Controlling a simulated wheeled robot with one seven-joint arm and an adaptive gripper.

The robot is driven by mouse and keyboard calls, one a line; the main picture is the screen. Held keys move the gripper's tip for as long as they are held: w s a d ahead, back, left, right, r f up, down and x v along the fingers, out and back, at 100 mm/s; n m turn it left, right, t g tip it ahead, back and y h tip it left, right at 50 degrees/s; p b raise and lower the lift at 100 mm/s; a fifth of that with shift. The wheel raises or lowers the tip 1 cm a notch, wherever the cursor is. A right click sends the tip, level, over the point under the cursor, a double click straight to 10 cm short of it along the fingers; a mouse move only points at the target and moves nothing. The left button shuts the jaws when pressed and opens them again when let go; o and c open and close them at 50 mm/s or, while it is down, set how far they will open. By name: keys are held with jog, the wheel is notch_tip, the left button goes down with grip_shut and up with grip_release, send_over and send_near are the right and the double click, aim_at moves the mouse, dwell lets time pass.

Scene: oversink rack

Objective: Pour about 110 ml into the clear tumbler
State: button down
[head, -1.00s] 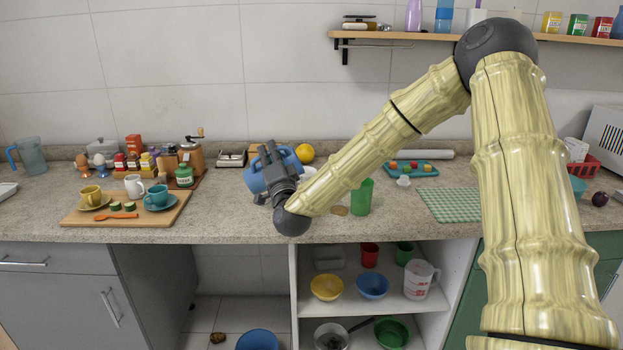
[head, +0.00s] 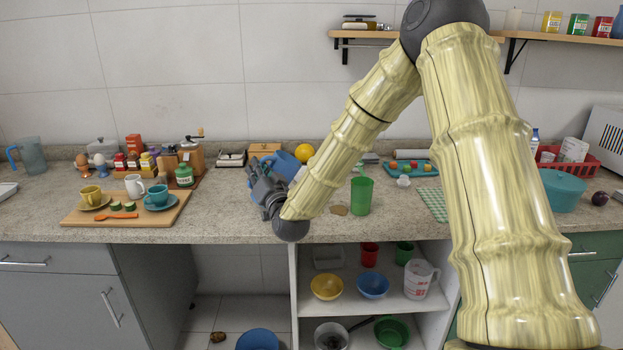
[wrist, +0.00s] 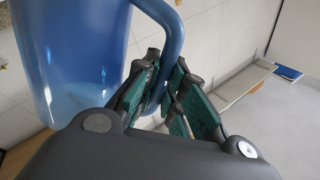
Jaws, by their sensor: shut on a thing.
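A blue jug (head: 284,164) shows in the head view, partly hidden behind my gripper (head: 262,172) and forearm. In the wrist view the jug (wrist: 75,55) fills the upper left, and my gripper (wrist: 163,85) is shut on its blue handle (wrist: 174,45). I cannot make out the clear tumbler for certain. A small pale thing (head: 300,173) beside the jug is mostly covered by my arm. A green tumbler (head: 361,196) stands to the right of my forearm.
A wooden board (head: 80,216) with cups stands left on the counter. Spice jars and a green-labelled jar (head: 184,175) are behind it. A yellow ball-like fruit (head: 305,153) is behind the jug. A teal bowl (head: 562,190) stands right.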

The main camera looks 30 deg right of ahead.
jog(key=shift+w+a+f+n, duration=0.25)
jog(key=shift+a+f+n, duration=0.25)
jog(key=shift+n, duration=0.1)
jog(key=shift+w+a+f+n+g+y+p, duration=0.3)
jog(key=shift+a+f+n+g, duration=0.1)
jog(key=shift+n, duration=0.3)
jog(key=shift+w+a+f+n+g+y+p, duration=0.2)
jog(key=shift+a+f+n+g+y, duration=0.15)
jog(key=shift+n, duration=0.35)
jog(key=shift+w+a+f+n+g, duration=0.2)
jog(key=shift+a+f+n+g, duration=0.1)
jog(key=shift+f+n, duration=0.35)
jog(key=shift+w+a+f+n+g, duration=0.15)
jog(key=shift+a+f+n, duration=0.2)
jog(key=shift+n, duration=0.4)
jog(key=shift+p, duration=0.3)
